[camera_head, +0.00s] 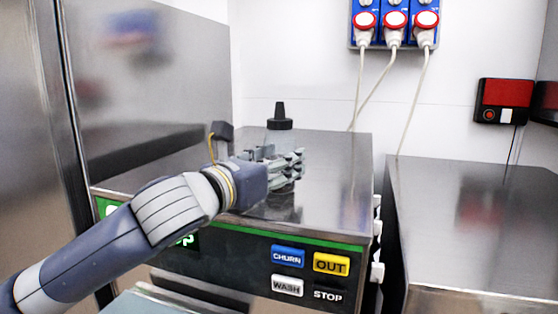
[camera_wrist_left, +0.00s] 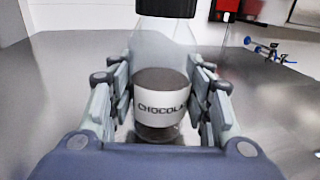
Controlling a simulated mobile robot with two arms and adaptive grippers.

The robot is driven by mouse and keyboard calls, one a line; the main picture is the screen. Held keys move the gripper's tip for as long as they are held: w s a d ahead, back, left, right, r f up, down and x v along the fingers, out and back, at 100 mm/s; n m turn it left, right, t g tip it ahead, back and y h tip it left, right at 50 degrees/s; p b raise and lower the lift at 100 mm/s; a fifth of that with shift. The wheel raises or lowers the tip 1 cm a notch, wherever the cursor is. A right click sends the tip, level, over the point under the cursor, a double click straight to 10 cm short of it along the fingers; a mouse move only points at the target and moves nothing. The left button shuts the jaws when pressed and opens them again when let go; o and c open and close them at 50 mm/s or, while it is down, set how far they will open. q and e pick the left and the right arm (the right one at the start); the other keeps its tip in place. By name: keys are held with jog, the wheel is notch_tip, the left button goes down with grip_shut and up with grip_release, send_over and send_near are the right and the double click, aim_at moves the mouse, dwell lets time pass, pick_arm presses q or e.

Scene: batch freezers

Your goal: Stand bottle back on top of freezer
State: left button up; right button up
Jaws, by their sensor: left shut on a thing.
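A clear bottle (camera_wrist_left: 160,105) with a black nozzle cap (camera_head: 279,118), dark contents and a white label reading "CHOCOLA" stands upright over the steel top of the freezer (camera_head: 335,160). My left gripper (camera_head: 285,168) is around the bottle's body, with fingers on both sides of the label in the left wrist view (camera_wrist_left: 160,100). In the head view the fingers hide most of the bottle. My right gripper is not in view.
The freezer front carries CHURN, OUT, WASH and STOP buttons (camera_head: 310,272). A second steel unit (camera_head: 470,220) stands to the right across a narrow gap. A tall steel panel (camera_head: 150,80) rises at the left. White cables (camera_head: 376,95) hang behind. The freezer top right of the gripper is clear.

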pick_arm(q)
jog(key=shift+f, duration=0.15)
jog(key=o, duration=1.1)
jog(key=shift+w, duration=0.1)
jog(key=shift+r, duration=0.2)
jog(key=shift+s+a+f, duration=0.1)
jog(key=shift+s+a, duration=0.1)
jog(key=shift+s, duration=0.05)
jog(key=b+v, duration=0.5)
jog(key=v, duration=0.6)
jog(key=shift+s+a+b, duration=0.1)
jog(key=shift+s+b, duration=0.15)
jog(key=shift+b, duration=0.05)
